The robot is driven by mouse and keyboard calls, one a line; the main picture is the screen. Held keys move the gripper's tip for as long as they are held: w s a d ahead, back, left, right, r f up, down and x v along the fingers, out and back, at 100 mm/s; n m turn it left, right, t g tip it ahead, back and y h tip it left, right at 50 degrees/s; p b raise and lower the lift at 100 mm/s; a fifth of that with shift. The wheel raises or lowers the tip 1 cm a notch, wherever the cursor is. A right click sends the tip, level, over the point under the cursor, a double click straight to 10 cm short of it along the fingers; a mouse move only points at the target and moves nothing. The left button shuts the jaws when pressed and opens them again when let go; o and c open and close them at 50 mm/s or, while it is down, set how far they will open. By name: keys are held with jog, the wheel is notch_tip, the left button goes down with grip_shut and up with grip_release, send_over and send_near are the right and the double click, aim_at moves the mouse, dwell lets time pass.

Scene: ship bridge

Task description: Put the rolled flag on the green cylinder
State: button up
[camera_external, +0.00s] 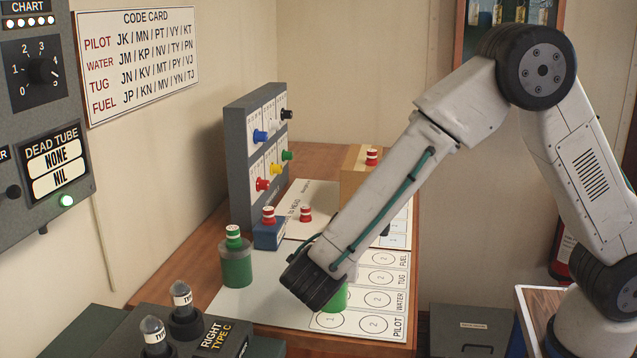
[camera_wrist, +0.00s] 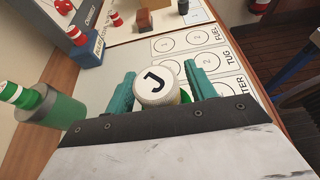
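A translucent green cylinder (camera_external: 236,268) with a grey top stands at the left of the table. A small green-and-white banded roll (camera_external: 233,236) stands upright on its top. Both also show at the left of the wrist view, the cylinder (camera_wrist: 60,110) and the roll (camera_wrist: 12,92). My gripper (camera_wrist: 160,85) points down over the white sheet, right of that cylinder. Its two teal fingers are on either side of a round white top marked J (camera_wrist: 156,84). Whether they press on it is unclear. A green piece (camera_external: 337,299) shows just below my gripper in the external view.
Red-and-white rolls stand on a blue block (camera_external: 269,236), on the sheet (camera_external: 305,214) and on a wooden box (camera_external: 372,157). A grey panel (camera_external: 240,150) with coloured knobs stands behind. Printed circles (camera_external: 374,324) line the sheet's right side. Dark lamp housings (camera_external: 185,325) stand at the front.

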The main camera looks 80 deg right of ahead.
jog(key=shift+r, duration=0.1)
jog(key=shift+a+r, duration=0.2)
jog(key=shift+a, duration=0.1)
jog(key=v, duration=1.1)
jog(key=s+d+r+m+g+y, duration=0.1)
jog(key=s+d+r+m+y, duration=0.25)
jog(key=s, duration=0.35)
jog(key=s+d+r+m+g+y, duration=0.1)
jog(key=s+d+r+m+y, duration=0.1)
jog(key=s+d+r+m, duration=0.45)
jog(key=s+a+f+m+t+y, duration=0.1)
jog(key=s+m+y, duration=0.3)
jog(key=s, duration=0.6)
jog(key=s+a+m+t+y, duration=0.2)
jog(key=s+a+m+y, duration=0.1)
jog(key=s, duration=0.7)
jog(key=shift+a+f+m+y, duration=0.4)
jog(key=shift+m+y, duration=0.05)
jog(key=shift+m, duration=0.05)
